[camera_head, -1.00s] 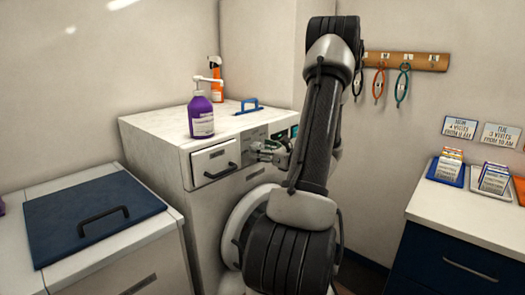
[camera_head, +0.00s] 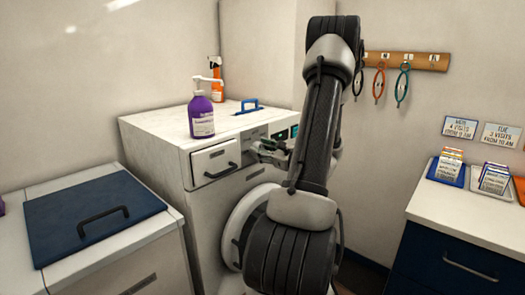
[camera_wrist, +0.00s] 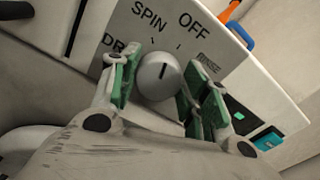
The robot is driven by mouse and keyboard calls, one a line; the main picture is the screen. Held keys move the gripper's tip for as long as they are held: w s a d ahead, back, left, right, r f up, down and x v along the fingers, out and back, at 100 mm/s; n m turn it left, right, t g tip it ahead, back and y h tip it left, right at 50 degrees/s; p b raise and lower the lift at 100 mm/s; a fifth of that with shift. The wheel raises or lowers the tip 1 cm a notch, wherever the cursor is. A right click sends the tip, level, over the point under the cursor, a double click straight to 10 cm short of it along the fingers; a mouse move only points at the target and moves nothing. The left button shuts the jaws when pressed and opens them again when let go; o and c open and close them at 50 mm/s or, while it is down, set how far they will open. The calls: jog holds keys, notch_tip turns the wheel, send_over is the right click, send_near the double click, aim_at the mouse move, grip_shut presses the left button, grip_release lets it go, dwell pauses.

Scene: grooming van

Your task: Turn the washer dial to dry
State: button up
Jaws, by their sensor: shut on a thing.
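The washer (camera_head: 205,215) stands in the middle of the head view. In the wrist view its panel (camera_wrist: 215,45) shows the labels SPIN, OFF and RINSE, and "DR", the rest of which is hidden by a finger. The round grey dial (camera_wrist: 158,78) sits between my green-padded fingers. Its dark mark points up in the picture, roughly between SPIN and OFF. My gripper (camera_wrist: 155,92) is shut on the dial, one finger at each side. In the head view my gripper (camera_head: 268,152) is at the washer's front panel, and the dial is hidden there.
A drawer with a dark handle (camera_head: 215,162) is just left of my gripper. The round washer door (camera_head: 245,222) is below, partly behind my arm. A counter (camera_head: 470,210) is at right.

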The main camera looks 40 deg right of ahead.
jog(key=n, duration=1.4)
jog(key=shift+a+f, duration=0.2)
jog(key=shift+f, duration=0.1)
dwell(0.4)
jog(key=o, duration=1)
jog(key=shift+s, duration=0.15)
jog(key=s, duration=0.8)
jog(key=s+d, duration=0.1)
jog(key=s, duration=0.2)
jog(key=shift+s, duration=0.4)
